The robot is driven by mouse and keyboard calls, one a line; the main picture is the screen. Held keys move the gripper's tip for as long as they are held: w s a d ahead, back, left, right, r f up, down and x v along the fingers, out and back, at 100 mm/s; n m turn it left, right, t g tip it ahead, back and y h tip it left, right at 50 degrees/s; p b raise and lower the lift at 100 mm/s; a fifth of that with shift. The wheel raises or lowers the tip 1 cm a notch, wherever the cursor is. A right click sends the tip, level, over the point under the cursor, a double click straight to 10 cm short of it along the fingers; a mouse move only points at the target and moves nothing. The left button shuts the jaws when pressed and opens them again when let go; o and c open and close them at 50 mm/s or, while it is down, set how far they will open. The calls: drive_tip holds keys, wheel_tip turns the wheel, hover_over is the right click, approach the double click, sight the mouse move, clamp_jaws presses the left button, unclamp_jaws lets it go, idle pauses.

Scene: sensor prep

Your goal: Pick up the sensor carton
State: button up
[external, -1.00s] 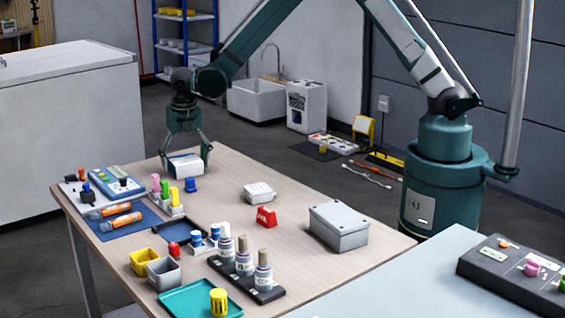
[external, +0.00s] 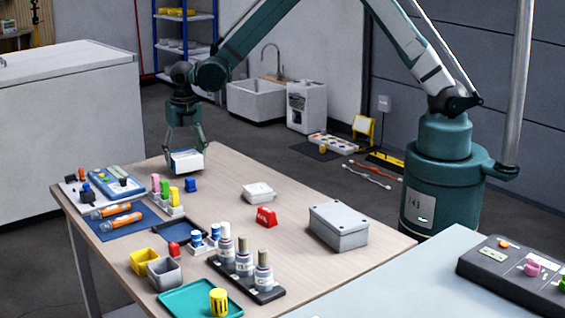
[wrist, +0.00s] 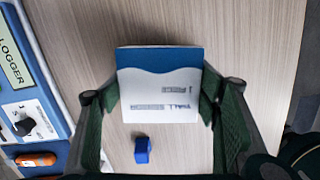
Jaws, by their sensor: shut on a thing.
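The sensor carton (external: 187,162) is a small white box with a blue band. In the wrist view the carton (wrist: 160,88) shows its white and blue face with grey print, partly too blurred to read. My gripper (external: 186,150) is shut on the carton, with one finger against each side. In the wrist view the green fingers of my gripper (wrist: 161,105) flank it left and right. In the external view the carton appears held a little above the far end of the wooden table (external: 225,185).
A small blue block (external: 190,185) lies close to the carton. Left are a blue logger device (external: 117,184) and a rack of coloured sticks (external: 170,205).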

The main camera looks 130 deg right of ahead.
sight(184, 153)
wheel_tip(184, 153, up, 8)
drive_tip(key=shift+p, duration=0.75)
